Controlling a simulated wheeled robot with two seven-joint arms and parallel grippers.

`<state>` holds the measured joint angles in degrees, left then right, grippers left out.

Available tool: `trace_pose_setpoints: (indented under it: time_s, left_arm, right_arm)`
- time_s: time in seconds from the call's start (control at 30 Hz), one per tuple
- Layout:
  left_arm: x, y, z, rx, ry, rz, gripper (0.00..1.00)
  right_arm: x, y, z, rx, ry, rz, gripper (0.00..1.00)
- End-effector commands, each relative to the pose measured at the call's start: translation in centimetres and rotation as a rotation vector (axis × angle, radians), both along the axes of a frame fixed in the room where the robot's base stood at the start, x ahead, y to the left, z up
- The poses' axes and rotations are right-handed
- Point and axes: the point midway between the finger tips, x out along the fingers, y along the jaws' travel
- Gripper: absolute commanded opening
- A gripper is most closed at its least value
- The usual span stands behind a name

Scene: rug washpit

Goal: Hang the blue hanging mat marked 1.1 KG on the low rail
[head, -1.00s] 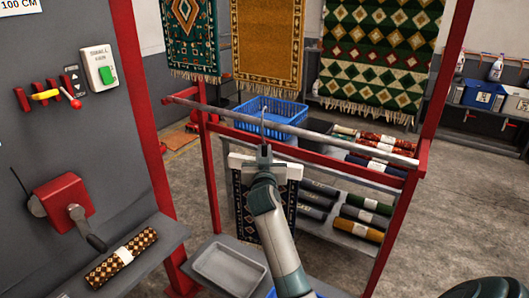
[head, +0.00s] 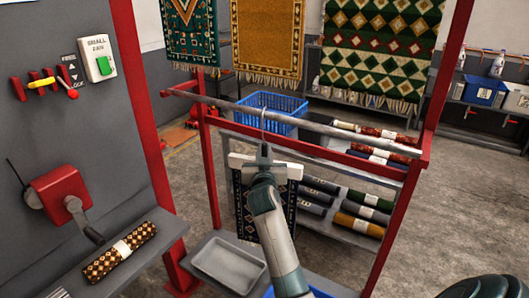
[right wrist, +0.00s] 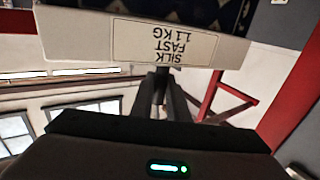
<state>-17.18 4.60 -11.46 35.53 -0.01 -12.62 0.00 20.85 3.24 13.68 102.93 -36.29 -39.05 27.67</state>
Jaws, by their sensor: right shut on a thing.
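The dark blue mat (head: 243,208) with a patterned border hangs from a white bar (head: 238,160). In the right wrist view its white label (right wrist: 164,42) reads SILK FAST 1.1 KG, upside down. My right gripper (head: 263,160) is shut on the mat's hanger and holds it upright below the low rail (head: 330,132). The low rail is a grey metal bar on a red frame. A thin hook (head: 263,124) rises from the hanger to the rail's height; I cannot tell whether it is over the rail or only beside it. My left gripper is not in view.
A blue basket (head: 272,112) and shelves with rolled rugs (head: 362,208) stand behind the rail. Red posts (head: 208,165) bound the frame. A grey tray (head: 228,266) lies below. A grey panel with a red crank box (head: 62,194) stands left. Large rugs (head: 267,40) hang behind.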

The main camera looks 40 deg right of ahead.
Motion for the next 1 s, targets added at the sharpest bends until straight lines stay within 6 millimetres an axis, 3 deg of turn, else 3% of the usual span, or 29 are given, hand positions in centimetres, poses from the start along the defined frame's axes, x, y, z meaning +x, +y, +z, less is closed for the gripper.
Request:
trace_pose_setpoints:
  time_s: [0.33, 0.37, 0.43, 1.0]
  left_arm:
    - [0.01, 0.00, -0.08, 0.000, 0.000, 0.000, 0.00]
    - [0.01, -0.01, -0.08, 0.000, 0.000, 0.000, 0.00]
    - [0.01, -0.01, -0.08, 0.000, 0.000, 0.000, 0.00]
    - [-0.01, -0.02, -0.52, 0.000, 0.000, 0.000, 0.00]
  right_arm:
    - [0.01, 0.01, 0.10, -0.002, -0.003, 0.000, 0.00]
    - [0.00, 0.00, 0.10, -0.002, -0.003, 0.000, 0.19]
    - [0.01, 0.01, 0.08, -0.002, -0.003, 0.000, 0.36]
    - [-0.97, 0.79, -0.32, 0.001, 0.001, 0.000, 0.36]
